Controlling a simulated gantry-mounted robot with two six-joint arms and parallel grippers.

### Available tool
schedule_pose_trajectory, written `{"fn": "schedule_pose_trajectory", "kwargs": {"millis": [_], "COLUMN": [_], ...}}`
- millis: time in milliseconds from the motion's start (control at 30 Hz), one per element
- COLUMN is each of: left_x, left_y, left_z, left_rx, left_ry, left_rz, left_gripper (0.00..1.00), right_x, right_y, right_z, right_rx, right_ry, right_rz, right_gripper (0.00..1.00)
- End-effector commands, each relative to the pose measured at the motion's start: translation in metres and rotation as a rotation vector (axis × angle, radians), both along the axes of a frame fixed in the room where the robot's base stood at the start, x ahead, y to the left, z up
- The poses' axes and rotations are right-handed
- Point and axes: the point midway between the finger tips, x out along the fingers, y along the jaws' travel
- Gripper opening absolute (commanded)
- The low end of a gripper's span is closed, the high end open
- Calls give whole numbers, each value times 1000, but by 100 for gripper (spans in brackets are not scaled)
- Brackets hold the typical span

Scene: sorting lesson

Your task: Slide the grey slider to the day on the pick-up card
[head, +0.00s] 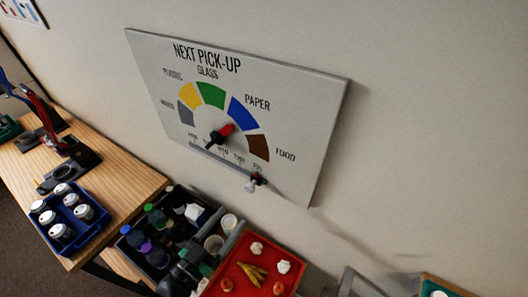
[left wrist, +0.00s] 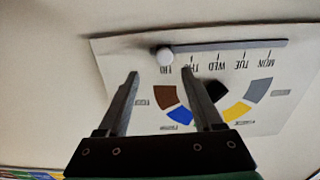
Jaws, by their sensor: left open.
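A light grey board (head: 300,110) headed NEXT PICK-UP hangs on the wall. In the left wrist view the board is upside down, and the knob (left wrist: 165,55) sits beside FRI. My left gripper (left wrist: 160,74) is open and empty, with the knob seen between and beyond its fingertips. My right gripper is out of view.
Below the board are a dark crate (head: 128,232) with bottles and cups and a red tray (head: 232,284) with food scraps. A wooden table (head: 120,170) at left bears a blue tray of cups (head: 72,240). The wall around the board is clear.

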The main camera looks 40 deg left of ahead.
Motion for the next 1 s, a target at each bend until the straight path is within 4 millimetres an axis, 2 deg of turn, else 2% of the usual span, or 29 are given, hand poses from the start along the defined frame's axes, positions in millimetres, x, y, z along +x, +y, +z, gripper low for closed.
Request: {"fn": "schedule_pose_trajectory", "kwargs": {"millis": [33, 267, 367, 467, 800, 1000], "left_x": [-4, -3, 5, 21, 93, 110], "left_y": [2, 4, 6, 8, 20, 23], "left_z": [10, 9, 10, 11, 11, 10], "left_rx": [-4, -3, -3, -2, -3, -2], "left_ry": [16, 14, 12, 12, 11, 13], "left_rz": [8, 13, 12, 12, 11, 12], "left_gripper": [67, 67, 67, 67, 67, 67], "right_x": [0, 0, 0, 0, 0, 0], "right_y": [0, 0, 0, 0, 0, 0], "right_z": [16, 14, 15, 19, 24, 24], "right_rx": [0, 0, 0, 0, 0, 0], "right_ry": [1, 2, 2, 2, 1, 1], "right_rz": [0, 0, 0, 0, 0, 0], "right_gripper": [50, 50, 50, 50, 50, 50]}}
